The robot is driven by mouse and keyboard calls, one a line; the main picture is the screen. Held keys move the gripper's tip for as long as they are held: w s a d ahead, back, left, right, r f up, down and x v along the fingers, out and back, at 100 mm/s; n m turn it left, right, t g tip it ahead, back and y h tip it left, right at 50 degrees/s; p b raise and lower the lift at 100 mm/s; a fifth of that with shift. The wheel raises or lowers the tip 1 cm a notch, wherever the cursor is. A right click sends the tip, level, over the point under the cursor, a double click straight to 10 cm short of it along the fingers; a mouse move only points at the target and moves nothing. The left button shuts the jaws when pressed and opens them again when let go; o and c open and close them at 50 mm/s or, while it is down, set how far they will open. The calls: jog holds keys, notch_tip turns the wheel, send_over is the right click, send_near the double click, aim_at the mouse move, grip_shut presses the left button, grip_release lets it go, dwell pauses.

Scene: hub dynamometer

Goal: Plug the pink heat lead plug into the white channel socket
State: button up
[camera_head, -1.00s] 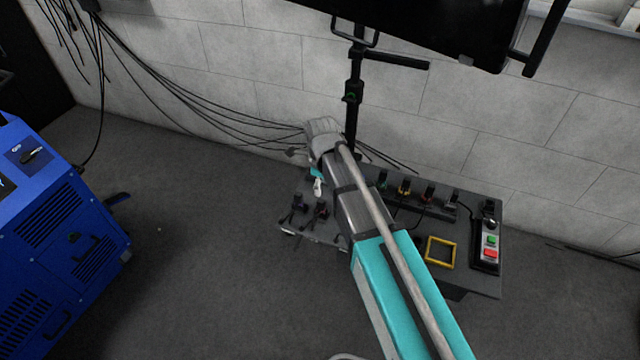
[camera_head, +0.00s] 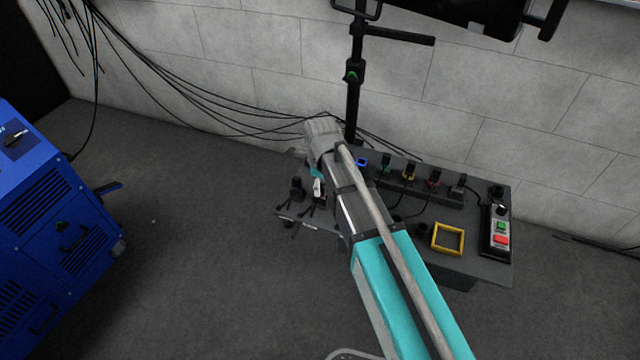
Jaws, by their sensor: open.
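My gripper (camera_head: 317,186) hangs over the left end of the dark bench, mostly hidden behind my own arm; only a pale and teal part of it shows. It is open. Two dark plugs (camera_head: 297,190) with short leads stand on the bench's left end, just beside and under the gripper. I cannot make out which one is pink. A row of sockets runs along the back of the bench, with blue (camera_head: 361,162), green, yellow and red markings. A pale-marked one, perhaps the white channel socket (camera_head: 458,186), is at its right end, with a dark plug in or over it.
The dark bench (camera_head: 485,268) holds a yellow square frame (camera_head: 447,239) and a control box (camera_head: 497,232) with green and red buttons. A black monitor pole (camera_head: 354,95) rises behind it. A blue machine (camera_head: 60,215) stands at left. Open floor lies between.

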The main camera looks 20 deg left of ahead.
jog(key=shift+f+b, duration=0.55)
jog(key=shift+f, duration=0.3)
grip_shut()
jog(key=shift+r, duration=0.15)
jog(key=shift+r+p, duration=3.45)
jog(key=shift+p, duration=0.1)
